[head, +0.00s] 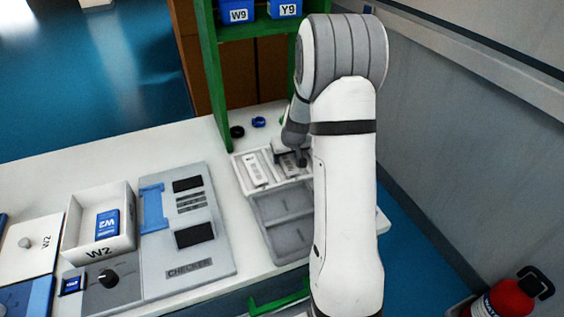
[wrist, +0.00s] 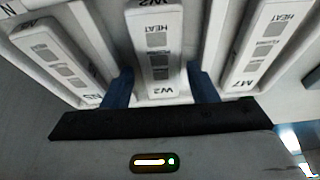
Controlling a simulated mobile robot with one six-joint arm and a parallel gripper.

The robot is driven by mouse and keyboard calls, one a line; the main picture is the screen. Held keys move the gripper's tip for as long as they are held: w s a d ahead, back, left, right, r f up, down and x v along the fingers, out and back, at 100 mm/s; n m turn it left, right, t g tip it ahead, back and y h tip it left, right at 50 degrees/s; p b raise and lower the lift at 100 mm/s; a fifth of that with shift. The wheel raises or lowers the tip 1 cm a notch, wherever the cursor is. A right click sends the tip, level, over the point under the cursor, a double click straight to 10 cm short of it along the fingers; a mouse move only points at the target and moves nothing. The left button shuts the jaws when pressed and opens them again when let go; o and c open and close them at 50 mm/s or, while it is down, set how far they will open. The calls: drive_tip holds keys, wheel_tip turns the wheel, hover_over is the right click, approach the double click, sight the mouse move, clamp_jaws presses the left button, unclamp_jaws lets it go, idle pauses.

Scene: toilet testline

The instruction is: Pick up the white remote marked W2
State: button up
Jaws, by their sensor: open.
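The white remote marked W2 (wrist: 158,50) stands in the middle of the wrist view, in a slot of a white tray (head: 243,176). It has grey button blocks. My gripper (wrist: 162,88) is open, with one blue finger on each side of the remote's near end. I cannot tell whether the fingers touch it. In the head view my gripper (head: 299,158) is over the tray's right part, and my arm hides some of the tray.
Another white remote (wrist: 60,62) lies left and one marked M7 (wrist: 262,50) lies right, close beside my fingers. A grey tray (head: 281,219) adjoins the white one. A checker device (head: 186,250) and a white W2 bin (head: 77,232) holding a blue W2 item (head: 108,222) stand left.

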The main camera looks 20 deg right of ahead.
drive_tip(key=shift+w+f, duration=0.2)
drive_tip(key=shift+f, duration=0.35)
drive_tip(key=shift+c, duration=0.4)
drive_tip(key=c, duration=0.7)
